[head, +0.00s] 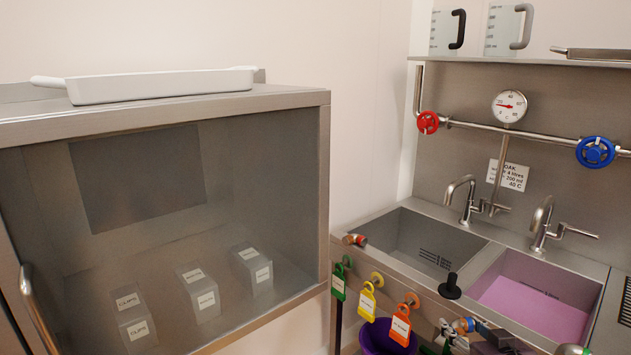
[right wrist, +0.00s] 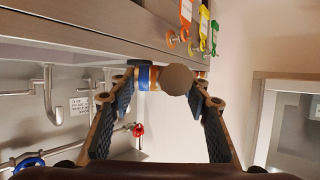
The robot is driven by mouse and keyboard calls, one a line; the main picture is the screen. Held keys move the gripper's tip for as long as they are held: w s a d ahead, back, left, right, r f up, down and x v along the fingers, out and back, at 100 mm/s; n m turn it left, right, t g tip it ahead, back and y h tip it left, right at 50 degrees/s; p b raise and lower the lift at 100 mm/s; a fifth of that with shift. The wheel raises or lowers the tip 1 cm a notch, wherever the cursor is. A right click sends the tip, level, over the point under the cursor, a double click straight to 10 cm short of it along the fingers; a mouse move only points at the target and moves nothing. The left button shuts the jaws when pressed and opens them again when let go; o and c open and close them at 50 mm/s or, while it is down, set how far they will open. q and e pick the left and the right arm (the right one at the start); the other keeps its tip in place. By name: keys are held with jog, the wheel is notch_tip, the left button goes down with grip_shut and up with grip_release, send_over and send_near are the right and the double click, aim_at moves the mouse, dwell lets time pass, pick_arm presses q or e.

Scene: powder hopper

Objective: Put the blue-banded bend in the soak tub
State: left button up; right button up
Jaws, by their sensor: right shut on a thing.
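The blue-banded bend (head: 464,325) is at the front edge of the sink unit in the head view, partly hidden by my right gripper (head: 470,338). In the right wrist view, the right gripper (right wrist: 167,88) is shut on the bend; its blue band (right wrist: 145,77) and a round grey end show between the fingers. The right basin with pink liquid (head: 537,302) lies just behind and to the right of the bend. A soak sign (head: 508,174) hangs on the wall above the basins. My left gripper is not in view.
A grey basin (head: 420,240) is left of the pink one, with a red-banded fitting (head: 355,240) at its corner. A black knob (head: 450,286) stands on the front rim. Coloured tags (head: 367,302) and a purple bowl (head: 388,338) are in front. Taps (head: 546,225) stand behind.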

jog(key=s+a+r+n+g+y, duration=0.2)
jog(key=s+a+n+y, duration=0.3)
jog(key=s, duration=0.5)
jog(key=s+a+r+n+g+y, duration=0.2)
jog(key=s+a+n+g+y, duration=0.2)
jog(key=s+a, duration=0.3)
jog(key=s+n+y, duration=0.1)
jog(key=s, duration=0.2)
jog(key=shift+s+a+r+n+y, duration=0.2)
jog(key=shift+a+n+y, duration=0.05)
jog(key=shift+n+y, duration=0.15)
